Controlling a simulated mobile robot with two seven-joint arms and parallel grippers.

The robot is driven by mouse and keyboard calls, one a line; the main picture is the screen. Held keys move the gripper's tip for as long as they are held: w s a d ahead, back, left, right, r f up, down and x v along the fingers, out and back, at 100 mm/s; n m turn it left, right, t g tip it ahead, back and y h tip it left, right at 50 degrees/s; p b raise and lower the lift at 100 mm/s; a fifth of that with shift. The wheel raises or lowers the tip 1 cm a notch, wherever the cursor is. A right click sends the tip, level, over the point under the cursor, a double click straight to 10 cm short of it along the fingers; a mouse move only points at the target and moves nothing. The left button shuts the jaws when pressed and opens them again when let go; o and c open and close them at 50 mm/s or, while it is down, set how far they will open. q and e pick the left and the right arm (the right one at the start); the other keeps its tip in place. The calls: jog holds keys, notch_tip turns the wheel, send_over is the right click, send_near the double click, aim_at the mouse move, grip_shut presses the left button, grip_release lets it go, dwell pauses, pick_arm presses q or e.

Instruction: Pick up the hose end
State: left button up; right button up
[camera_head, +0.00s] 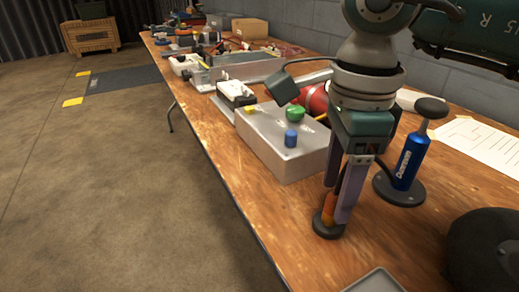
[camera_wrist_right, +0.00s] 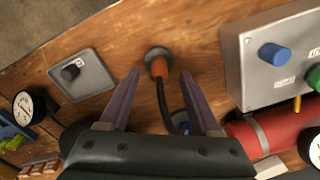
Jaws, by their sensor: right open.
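The hose end (camera_head: 328,215) is an orange grip standing on a small black round base on the wooden table (camera_head: 220,155). In the right wrist view the orange hose end (camera_wrist_right: 158,68) shows with a black hose running from it toward the gripper. My right gripper (camera_head: 341,205) points down with its two fingers apart. In the right wrist view the hose end lies between the fingertips of the right gripper (camera_wrist_right: 160,75), with a gap on each side. In the head view the fingers partly hide it. My left gripper is not in view.
A grey metal box (camera_head: 265,140) with blue and green knobs stands just left of the gripper. A blue pump (camera_head: 408,160) on a round black base stands close to its right. A dark rounded object (camera_head: 490,250) is at the lower right. A red cylinder (camera_wrist_right: 275,135) lies behind the box.

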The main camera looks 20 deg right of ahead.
notch_tip(320, 180, down, 3)
jog(key=shift+r, duration=0.15)
grip_shut()
dwell(0.4)
